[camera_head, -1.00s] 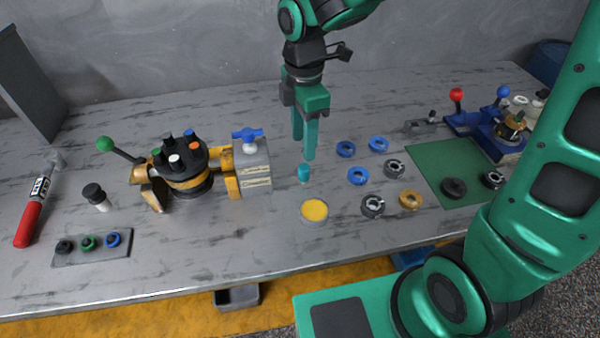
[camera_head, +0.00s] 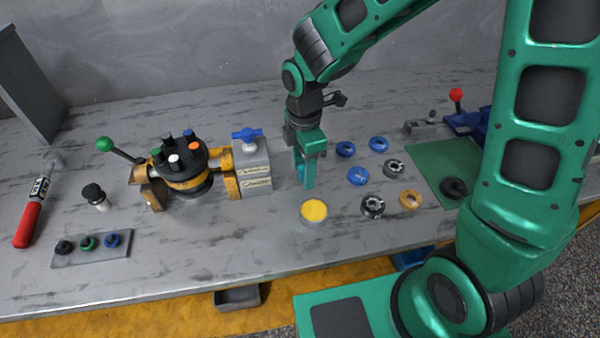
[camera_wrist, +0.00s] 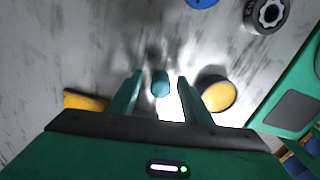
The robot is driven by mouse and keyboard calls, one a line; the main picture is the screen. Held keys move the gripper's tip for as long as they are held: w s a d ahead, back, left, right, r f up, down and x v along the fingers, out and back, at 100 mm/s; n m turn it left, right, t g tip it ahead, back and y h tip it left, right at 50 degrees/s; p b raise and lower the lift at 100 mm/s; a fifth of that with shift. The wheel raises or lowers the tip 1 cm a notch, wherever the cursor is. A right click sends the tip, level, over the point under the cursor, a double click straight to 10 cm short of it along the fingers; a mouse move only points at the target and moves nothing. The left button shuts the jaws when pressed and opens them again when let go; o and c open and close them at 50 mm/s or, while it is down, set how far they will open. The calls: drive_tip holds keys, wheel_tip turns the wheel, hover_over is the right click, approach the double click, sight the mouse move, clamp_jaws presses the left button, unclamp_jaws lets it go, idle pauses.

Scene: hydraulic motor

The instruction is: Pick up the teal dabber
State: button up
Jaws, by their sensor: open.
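The teal dabber (camera_wrist: 160,84) is a small rounded piece on the grey table. In the wrist view it sits between the two teal fingers of my gripper (camera_wrist: 160,77), with a gap visible on each side. My gripper is open. In the head view my gripper (camera_head: 304,182) is down at the dabber's spot, right of the grey block. There the fingers mostly hide the dabber, and its teal is hard to tell from theirs.
A round tin with a yellow top (camera_head: 314,212) stands just in front of my gripper. A grey block with a blue valve handle (camera_head: 247,134) is close on the left. Several blue, dark and orange rings (camera_head: 410,199) lie to the right.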

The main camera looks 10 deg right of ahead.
clamp_jaws()
drive_tip(key=shift+r, duration=0.15)
